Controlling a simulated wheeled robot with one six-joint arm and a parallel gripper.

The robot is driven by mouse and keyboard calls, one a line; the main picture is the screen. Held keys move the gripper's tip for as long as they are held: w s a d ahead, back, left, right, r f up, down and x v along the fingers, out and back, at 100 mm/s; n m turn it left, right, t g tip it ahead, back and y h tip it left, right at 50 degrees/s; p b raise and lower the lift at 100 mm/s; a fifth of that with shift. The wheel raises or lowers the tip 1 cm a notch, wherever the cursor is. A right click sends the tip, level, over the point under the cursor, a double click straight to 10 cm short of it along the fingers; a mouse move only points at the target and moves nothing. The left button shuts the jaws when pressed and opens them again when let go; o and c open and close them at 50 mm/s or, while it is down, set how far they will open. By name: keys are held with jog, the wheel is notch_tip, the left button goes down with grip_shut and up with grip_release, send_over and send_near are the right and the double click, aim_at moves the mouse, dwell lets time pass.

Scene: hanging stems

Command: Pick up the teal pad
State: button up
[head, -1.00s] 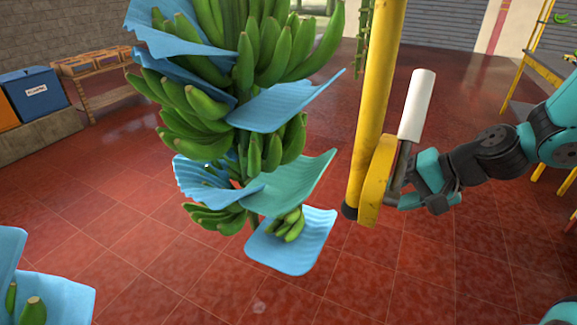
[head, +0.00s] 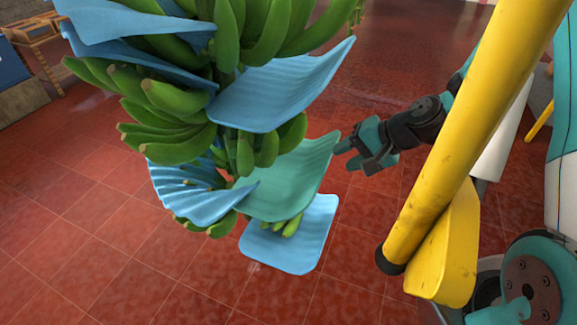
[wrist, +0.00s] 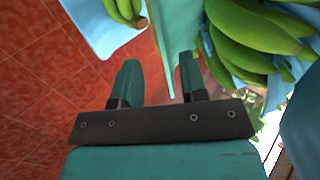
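The teal pad (head: 290,182) hangs low on the banana stem, a curved ribbed sheet between blue pads. In the wrist view the teal pad (wrist: 172,38) is seen nearly edge-on, its edge reaching between the fingers, closer to the right finger. My gripper (head: 345,155) is at the pad's upper right edge in the head view. In the wrist view my gripper (wrist: 158,78) is open, with a gap between the left finger and the pad. Whether the right finger touches the pad I cannot tell.
A blue pad (head: 292,240) hangs just below the teal one, and another blue pad (head: 285,88) above. Green bananas (head: 165,120) crowd the stem. A yellow post (head: 470,135) with a yellow plate (head: 447,262) stands at the right, in front of my arm.

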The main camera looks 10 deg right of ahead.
aim_at(318, 164)
jog(key=shift+w+p+x, duration=0.1)
jog(key=shift+p+x, duration=0.45)
jog(key=shift+x, duration=1.7)
jog(key=shift+w+p+x, duration=0.15)
jog(key=shift+p+x, duration=0.4)
jog(key=shift+x, duration=1.7)
jog(key=shift+r, duration=0.1)
jog(key=shift+c, duration=0.4)
grip_shut()
